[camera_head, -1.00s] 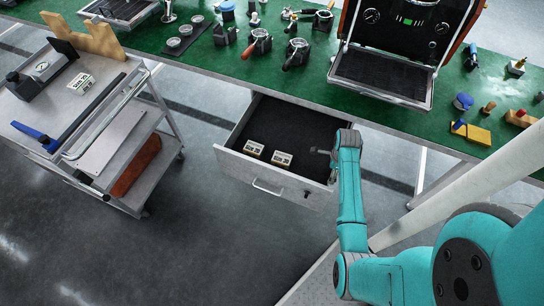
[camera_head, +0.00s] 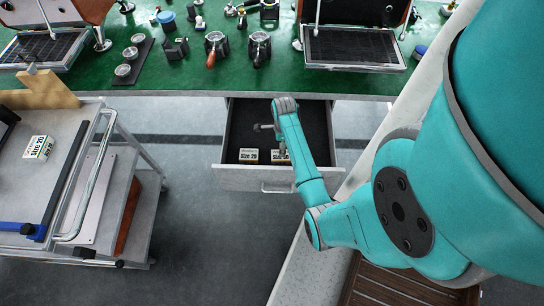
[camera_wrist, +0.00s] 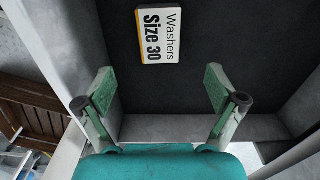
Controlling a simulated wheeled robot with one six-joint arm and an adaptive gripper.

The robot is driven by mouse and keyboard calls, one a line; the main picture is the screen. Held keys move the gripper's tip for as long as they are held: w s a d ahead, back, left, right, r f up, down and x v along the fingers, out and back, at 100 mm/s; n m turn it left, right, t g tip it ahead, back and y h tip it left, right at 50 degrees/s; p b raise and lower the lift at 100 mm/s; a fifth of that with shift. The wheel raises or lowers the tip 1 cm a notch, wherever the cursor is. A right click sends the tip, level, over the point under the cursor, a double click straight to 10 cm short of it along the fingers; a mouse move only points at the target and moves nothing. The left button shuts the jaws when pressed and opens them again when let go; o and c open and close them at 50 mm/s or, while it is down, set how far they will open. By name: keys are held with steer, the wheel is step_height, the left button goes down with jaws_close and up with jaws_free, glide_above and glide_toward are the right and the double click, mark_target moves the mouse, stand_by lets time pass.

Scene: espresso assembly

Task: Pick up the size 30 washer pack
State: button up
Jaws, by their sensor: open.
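The size 30 washer pack (camera_wrist: 158,35), white with an orange stripe and the print "Washers Size 30", lies on the dark drawer floor in the wrist view. My gripper (camera_wrist: 160,90) is open and empty, its two green fingers spread apart. The pack is ahead of the fingertips, apart from them, not between them. In the head view my gripper (camera_head: 282,145) is over the open drawer, and part of it hides the right one of two small packs (camera_head: 279,159). The labels there are too small to read surely.
A second pack (camera_head: 249,155) lies to the left in the drawer (camera_head: 233,120). The drawer walls rise around the packs. The green worktable (camera_head: 190,75) with coffee parts is behind. A cart (camera_head: 75,150) at left carries another pack (camera_head: 39,148).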

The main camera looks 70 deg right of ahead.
step_height(320, 180, down, 10)
steer(key=shift+f, duration=0.15)
stand_by(0.5)
steer(key=c, duration=1.1)
steer(key=shift+c, duration=1.4)
